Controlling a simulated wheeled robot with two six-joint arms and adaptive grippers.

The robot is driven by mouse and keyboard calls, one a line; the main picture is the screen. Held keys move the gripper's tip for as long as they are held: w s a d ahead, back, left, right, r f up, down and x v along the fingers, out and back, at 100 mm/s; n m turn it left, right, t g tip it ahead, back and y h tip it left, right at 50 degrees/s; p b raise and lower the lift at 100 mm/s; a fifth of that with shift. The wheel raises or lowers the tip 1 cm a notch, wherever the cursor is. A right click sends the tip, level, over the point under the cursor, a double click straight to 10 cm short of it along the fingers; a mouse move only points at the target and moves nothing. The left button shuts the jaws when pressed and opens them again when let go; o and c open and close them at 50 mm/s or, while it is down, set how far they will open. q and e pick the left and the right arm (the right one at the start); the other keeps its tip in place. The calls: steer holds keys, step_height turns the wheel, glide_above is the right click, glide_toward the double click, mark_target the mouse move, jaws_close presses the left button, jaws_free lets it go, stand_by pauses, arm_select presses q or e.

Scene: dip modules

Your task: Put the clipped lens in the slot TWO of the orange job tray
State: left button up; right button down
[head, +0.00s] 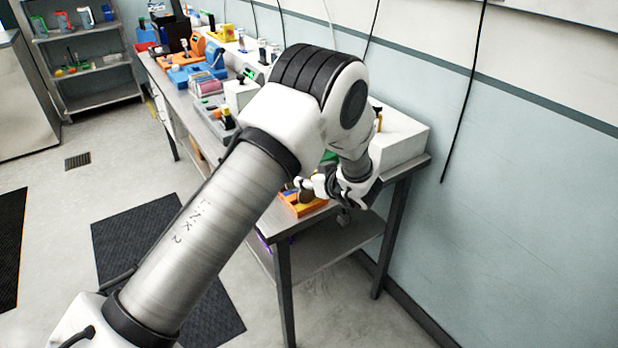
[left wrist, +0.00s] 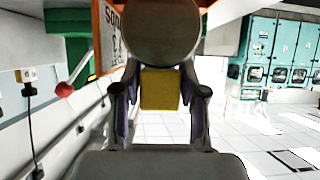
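My left gripper (head: 318,187) is over the right end of the bench, beside the orange job tray (head: 308,210), which it and the arm partly cover. In the left wrist view its two fingers (left wrist: 160,92) stand either side of a yellow clip block and appear shut on it. A round brown-grey lens (left wrist: 160,32) sits at the far end of this yellow clip (left wrist: 160,90). In the head view a small brown round shape (head: 306,195) by the fingers looks like the lens, above the tray. The tray's slot labels cannot be read. My right gripper is not in view.
A white box (head: 400,135) stands on the bench against the wall, close behind the gripper. Blue and orange devices (head: 195,70) and small items crowd the far bench. The left wrist view shows a red-knobbed lever (left wrist: 64,90) and an orange-edged sign (left wrist: 108,35).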

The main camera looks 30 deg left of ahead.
arm_select(q)
steer(key=shift+o, duration=0.4)
steer(key=r+p+v, duration=0.1)
steer(key=p+v, duration=0.9)
steer(key=v, duration=0.2)
steer(key=s+a+f+m+h, duration=0.2)
steer(key=s+f+m+h, duration=0.6)
steer(key=s+f, duration=0.9)
steer(key=s+d+f+m+g+h, duration=0.2)
steer(key=s+d, duration=0.1)
steer(key=s, duration=0.5)
steer(key=s+d+f+m+g+h, duration=0.1)
steer(key=s+d+m+g, duration=0.1)
steer(key=s, duration=0.6)
steer(key=shift+s+d+f+m+h, duration=0.35)
steer(key=shift+d+f+m+h, duration=0.05)
steer(key=shift+d+m, duration=0.2)
